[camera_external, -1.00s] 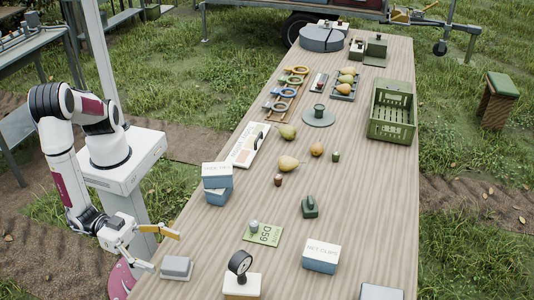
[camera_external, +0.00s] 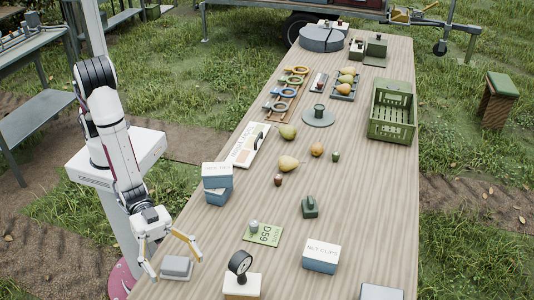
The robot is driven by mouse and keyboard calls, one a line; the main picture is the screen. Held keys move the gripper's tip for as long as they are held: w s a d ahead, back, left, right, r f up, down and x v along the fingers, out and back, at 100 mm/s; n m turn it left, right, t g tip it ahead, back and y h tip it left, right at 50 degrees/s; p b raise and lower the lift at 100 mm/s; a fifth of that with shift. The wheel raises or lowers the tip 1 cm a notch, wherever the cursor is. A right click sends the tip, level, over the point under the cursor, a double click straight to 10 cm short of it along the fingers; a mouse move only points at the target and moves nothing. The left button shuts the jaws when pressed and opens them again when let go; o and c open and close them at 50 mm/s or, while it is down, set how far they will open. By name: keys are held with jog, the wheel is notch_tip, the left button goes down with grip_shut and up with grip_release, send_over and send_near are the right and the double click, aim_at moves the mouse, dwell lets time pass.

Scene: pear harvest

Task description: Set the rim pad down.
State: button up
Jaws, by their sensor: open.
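A small grey block (camera_external: 176,269), which looks like the rim pad, sits on the near left corner of the table (camera_external: 225,230). My gripper (camera_external: 175,262) is open, its yellow-tipped fingers spread wide, one on the left and one on the right of the block in this view. The palm is above and behind the block. I cannot tell whether the fingers touch it.
A round black dial on a white-topped box (camera_external: 241,284) stands to the right of the block. A green D59 card (camera_external: 263,234), stacked blue boxes (camera_external: 217,184) and a net clips box (camera_external: 321,256) are nearby. Pears and a green crate (camera_external: 392,112) are farther back.

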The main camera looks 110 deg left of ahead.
jog(key=shift+a+m+g+h, duration=0.6)
jog(key=shift+m+g+h, duration=0.3)
jog(key=shift+m+g, duration=0.3)
jog(key=m+g+h, duration=0.1)
jog(key=m+g, duration=0.6)
jog(key=g, duration=0.1)
send_over(176, 259)
jog(key=a, duration=0.1)
notch_tip(176, 259, down, 9)
jog(key=shift+s+a, duration=0.15)
jog(key=shift+a, duration=0.05)
jog(key=shift+f, duration=0.1)
jog(key=shift+f, duration=1.85)
jog(key=shift+f, duration=0.1)
jog(key=shift+f, duration=1.4)
jog(key=shift+x, duration=1.55)
